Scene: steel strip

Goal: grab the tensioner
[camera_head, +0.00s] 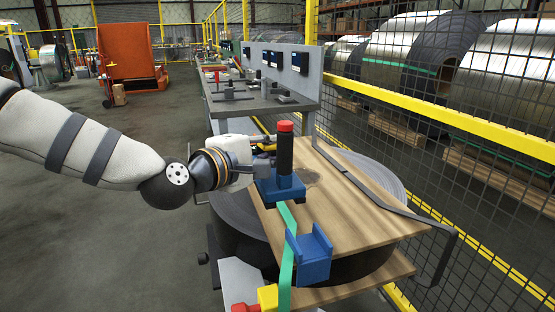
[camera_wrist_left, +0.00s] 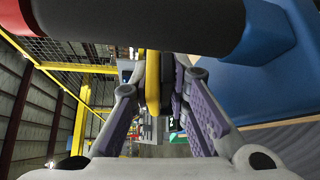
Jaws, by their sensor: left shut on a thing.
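The tensioner (camera_head: 284,150) has a blue base and an upright black cylinder with a red top. It stands on the wooden board at the near end of the steel coil. My left gripper (camera_head: 263,166) reaches it from the left and is shut on it; the exact contact is partly hidden. In the left wrist view, the tensioner's black cylinder (camera_wrist_left: 140,22) crosses the top and its blue body (camera_wrist_left: 270,65) is at right. The left gripper (camera_wrist_left: 155,85) shows there with a yellow part between its fingers. My right gripper is not in view.
A green strap (camera_head: 286,262) runs down the front past a blue bracket (camera_head: 310,252). A yellow and red tool (camera_head: 266,297) is at the bottom. The wooden board (camera_head: 350,215) lies over the coil (camera_head: 232,215). A yellow-railed mesh fence (camera_head: 450,115) stands at right; a workbench (camera_head: 250,103) is behind.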

